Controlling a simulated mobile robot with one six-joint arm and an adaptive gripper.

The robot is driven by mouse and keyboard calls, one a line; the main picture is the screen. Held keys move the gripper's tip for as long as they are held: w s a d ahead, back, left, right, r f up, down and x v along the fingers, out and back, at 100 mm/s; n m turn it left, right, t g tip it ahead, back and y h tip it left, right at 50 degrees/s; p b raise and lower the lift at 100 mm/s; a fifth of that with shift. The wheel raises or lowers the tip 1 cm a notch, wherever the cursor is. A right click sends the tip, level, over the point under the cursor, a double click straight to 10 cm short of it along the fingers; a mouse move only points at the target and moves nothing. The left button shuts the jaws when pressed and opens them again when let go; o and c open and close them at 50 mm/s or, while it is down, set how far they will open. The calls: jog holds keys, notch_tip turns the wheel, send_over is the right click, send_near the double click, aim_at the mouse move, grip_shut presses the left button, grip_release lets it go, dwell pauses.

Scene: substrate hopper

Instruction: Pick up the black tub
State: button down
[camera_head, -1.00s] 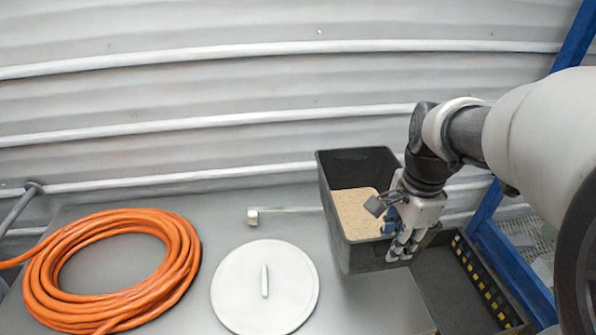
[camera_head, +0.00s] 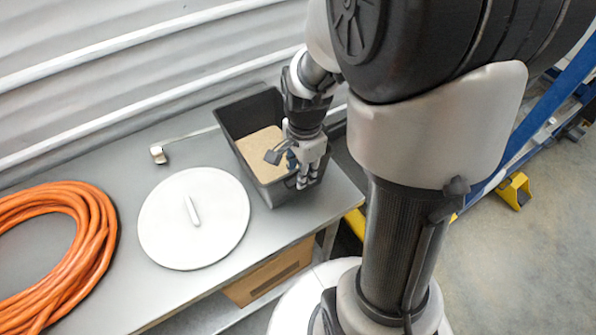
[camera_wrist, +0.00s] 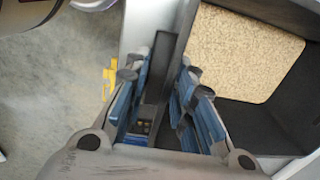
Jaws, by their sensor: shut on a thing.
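The black tub (camera_head: 228,117) is an open rectangular bin with tan granular substrate (camera_head: 262,144) inside. It appears upright at the back right of the grey table; whether its base touches the table I cannot tell. My gripper (camera_head: 307,180) is at the tub's right side wall, fingers pointing down. In the wrist view my gripper (camera_wrist: 158,80) has blue-padded fingers on both sides of the tub's dark wall, shut on it. The tub's interior (camera_wrist: 255,118) and the tan substrate (camera_wrist: 245,52) show to the right of the fingers. My arm hides part of the area right of the tub.
A round white lid (camera_head: 193,225) lies on the table (camera_head: 130,275) left of the tub. A coiled orange hose (camera_head: 75,235) lies further left. A small-ended rod (camera_head: 158,154) lies behind the lid. A cardboard box (camera_head: 268,275) sits below the table. Blue framing (camera_head: 575,70) stands right.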

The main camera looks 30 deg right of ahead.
notch_tip(320, 180, down, 3)
jog(key=shift+w+f+b, duration=0.1)
jog(key=shift+f+b, duration=0.05)
jog(key=shift+b, duration=0.25)
jog(key=c, duration=1.4)
grip_release()
jog(key=shift+o, duration=0.2)
